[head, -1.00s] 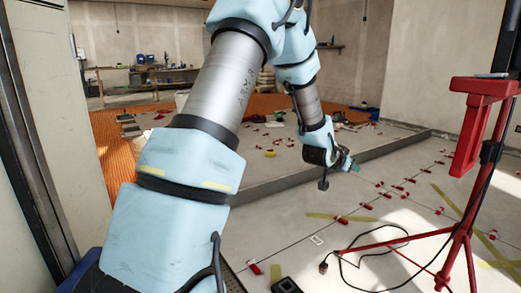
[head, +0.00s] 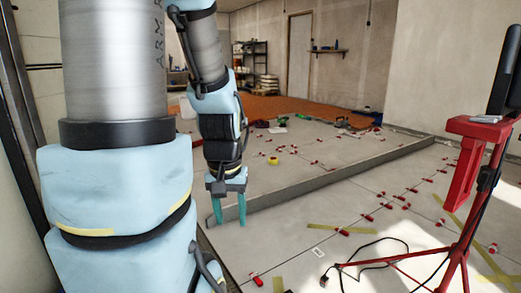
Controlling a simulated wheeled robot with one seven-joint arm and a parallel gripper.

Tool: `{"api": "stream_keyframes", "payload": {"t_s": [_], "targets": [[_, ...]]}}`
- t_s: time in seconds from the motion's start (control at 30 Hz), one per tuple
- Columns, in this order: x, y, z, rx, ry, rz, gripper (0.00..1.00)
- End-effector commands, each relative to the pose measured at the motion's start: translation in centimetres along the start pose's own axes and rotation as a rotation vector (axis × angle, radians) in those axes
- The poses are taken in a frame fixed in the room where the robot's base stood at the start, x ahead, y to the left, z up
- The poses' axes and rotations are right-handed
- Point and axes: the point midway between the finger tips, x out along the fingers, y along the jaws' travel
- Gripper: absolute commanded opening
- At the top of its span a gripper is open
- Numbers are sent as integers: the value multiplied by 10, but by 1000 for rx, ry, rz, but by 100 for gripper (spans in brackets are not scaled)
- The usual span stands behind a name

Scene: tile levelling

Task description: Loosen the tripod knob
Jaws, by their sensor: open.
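The red tripod (head: 464,235) stands at the right edge of the head view, with its legs spread on the tiled floor. A black part (head: 490,151) sits on its column below the red head piece (head: 466,165). I cannot tell whether that part is the knob. My gripper (head: 229,222) points down left of the picture's middle, with two teal fingers apart and nothing between them. It is well to the left of the tripod, not touching it.
Several red levelling clips (head: 367,217) dot the tile joints. A black cable (head: 375,243) lies loose by the tripod's legs. A yellow tape roll (head: 272,161) lies on the raised floor. A dark screen-like panel (head: 506,75) tops the tripod.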

Motion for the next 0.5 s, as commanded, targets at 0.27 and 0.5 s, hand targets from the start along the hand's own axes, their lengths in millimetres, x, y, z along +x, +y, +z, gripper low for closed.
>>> {"api": "stream_keyframes", "payload": {"t_s": [0.27,0.5], "targets": [[-99,1,-14,2,1,0,52],[-173,1,-25,3,2,0,52]]}}
